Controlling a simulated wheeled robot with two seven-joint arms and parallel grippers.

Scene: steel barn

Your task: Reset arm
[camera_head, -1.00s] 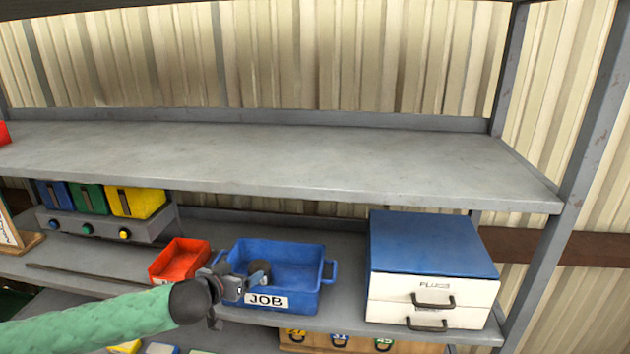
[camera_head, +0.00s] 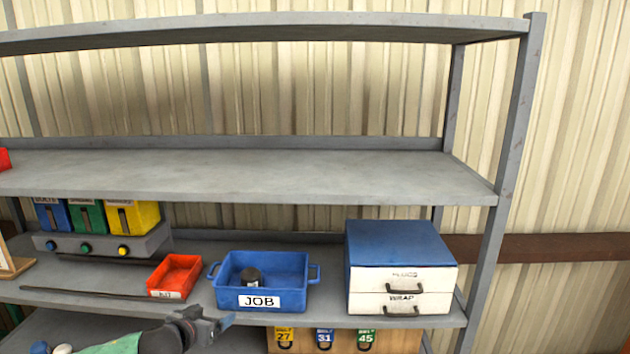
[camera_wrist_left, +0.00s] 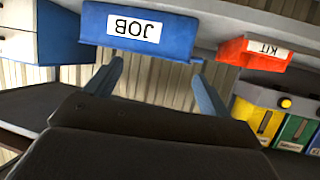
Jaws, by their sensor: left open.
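My left gripper (camera_head: 222,322) is at the bottom of the head view, in front of and below the shelf edge, a little left of the blue JOB bin. Its two fingers (camera_wrist_left: 158,88) stand apart in the left wrist view with nothing between them. The blue JOB bin (camera_head: 290,296) sits on the middle shelf with a dark round object (camera_head: 251,277) inside. In the left wrist view the bin (camera_wrist_left: 180,38) appears upside down beyond the fingers, apart from them. My right gripper is in neither view.
A red KIT bin (camera_head: 176,277) stands left of the JOB bin. A white drawer unit with a blue top (camera_head: 400,252) stands right. Blue, green and yellow dispensers (camera_head: 135,217) are at left. Numbered tags (camera_head: 325,339) show below. The upper shelf (camera_head: 240,175) is mostly bare.

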